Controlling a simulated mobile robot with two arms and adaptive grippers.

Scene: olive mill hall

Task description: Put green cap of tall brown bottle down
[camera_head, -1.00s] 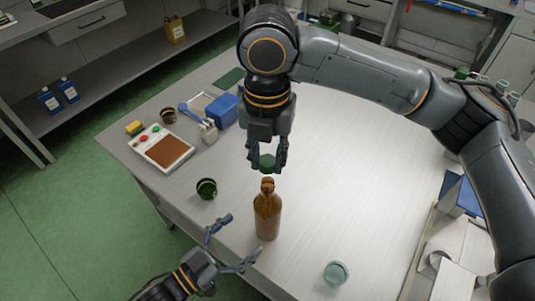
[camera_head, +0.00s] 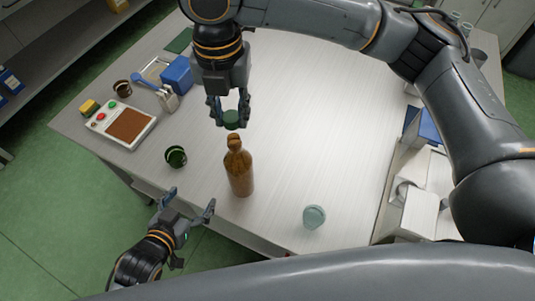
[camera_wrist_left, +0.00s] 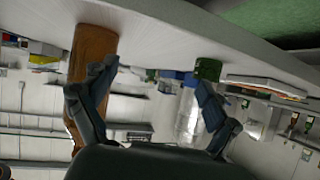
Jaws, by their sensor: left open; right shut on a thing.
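The tall brown bottle (camera_head: 239,172) stands upright and uncapped on the table in the head view. My right gripper (camera_head: 230,116) is shut on the green cap (camera_head: 232,120) and holds it just above and behind the bottle's mouth. My left gripper (camera_head: 187,205) is open and empty at the table's front edge, left of the bottle and apart from it. In the left wrist view the brown bottle (camera_wrist_left: 93,50) shows beyond one open finger of my left gripper (camera_wrist_left: 150,100).
A dark green cup-like item (camera_head: 176,156) stands left of the bottle, and a pale teal jar (camera_head: 314,217) stands to the right. A panel with buttons (camera_head: 122,124), a blue box (camera_head: 178,75) and a brown jar (camera_head: 122,88) are at the left. The table's middle right is clear.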

